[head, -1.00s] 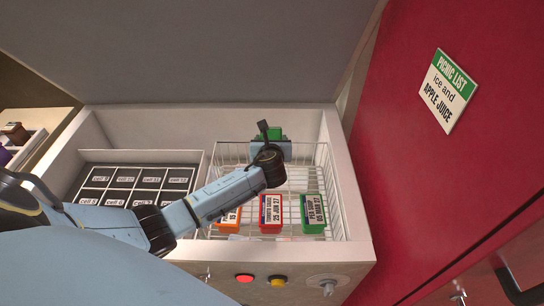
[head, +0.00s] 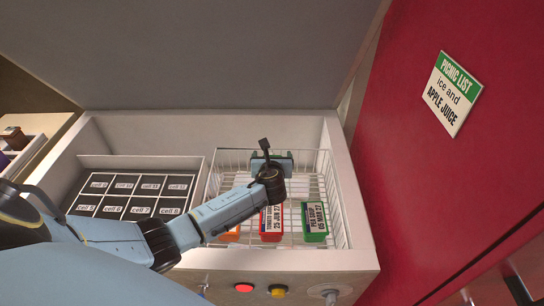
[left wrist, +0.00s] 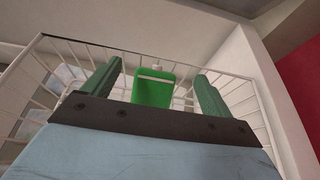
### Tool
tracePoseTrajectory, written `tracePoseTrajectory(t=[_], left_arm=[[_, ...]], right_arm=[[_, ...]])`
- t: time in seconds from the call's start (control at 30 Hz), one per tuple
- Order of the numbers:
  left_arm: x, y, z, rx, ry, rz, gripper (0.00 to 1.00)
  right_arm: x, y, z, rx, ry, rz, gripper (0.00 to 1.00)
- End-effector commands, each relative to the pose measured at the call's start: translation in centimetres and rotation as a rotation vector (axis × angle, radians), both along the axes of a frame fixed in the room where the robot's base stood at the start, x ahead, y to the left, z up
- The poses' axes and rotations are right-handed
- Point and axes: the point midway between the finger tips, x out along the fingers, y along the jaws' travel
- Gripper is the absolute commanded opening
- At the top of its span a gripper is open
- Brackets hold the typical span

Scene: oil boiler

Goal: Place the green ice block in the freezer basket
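The green ice block (left wrist: 153,88) shows in the left wrist view between my left gripper's two fingers, with a gap on each side. It appears inside the white wire freezer basket (left wrist: 75,47), near a wire wall. In the head view my left gripper (head: 272,160) is at the back of the basket (head: 335,190), low by its rear rim, and hides the block. The left gripper is open around the block. My right gripper is in neither view.
Labelled boxes, orange, red (head: 271,223) and green (head: 314,221), stand along the basket's front. A divided tray of labelled cells (head: 135,188) fills the freezer's left side. A red wall with a picnic list sign (head: 452,94) stands at right.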

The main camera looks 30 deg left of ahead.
Motion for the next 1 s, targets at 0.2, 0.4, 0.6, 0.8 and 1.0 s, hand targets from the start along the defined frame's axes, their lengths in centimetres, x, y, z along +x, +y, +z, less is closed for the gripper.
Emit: tracePoseTrajectory(t=[0.2,0.4,0.6,0.8,1.0], left_arm=[[0.0,0.0,0.1,0.0,0.0,0.0,0.85],[-1.1,-0.7,1.2,0.0,0.0,-0.002,0.85],[-4.3,-2.7,2.8,-0.001,0.001,-0.003,0.85],[-7.5,-4.6,4.3,-0.001,0.0,-0.002,0.85],[-9.2,-5.6,5.1,-0.001,-0.001,-0.001,0.85]], right_arm=[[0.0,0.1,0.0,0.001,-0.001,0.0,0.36],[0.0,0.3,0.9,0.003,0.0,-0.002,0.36],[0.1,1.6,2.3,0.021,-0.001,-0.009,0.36],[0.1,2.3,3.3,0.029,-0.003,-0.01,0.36],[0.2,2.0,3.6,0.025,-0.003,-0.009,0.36]])
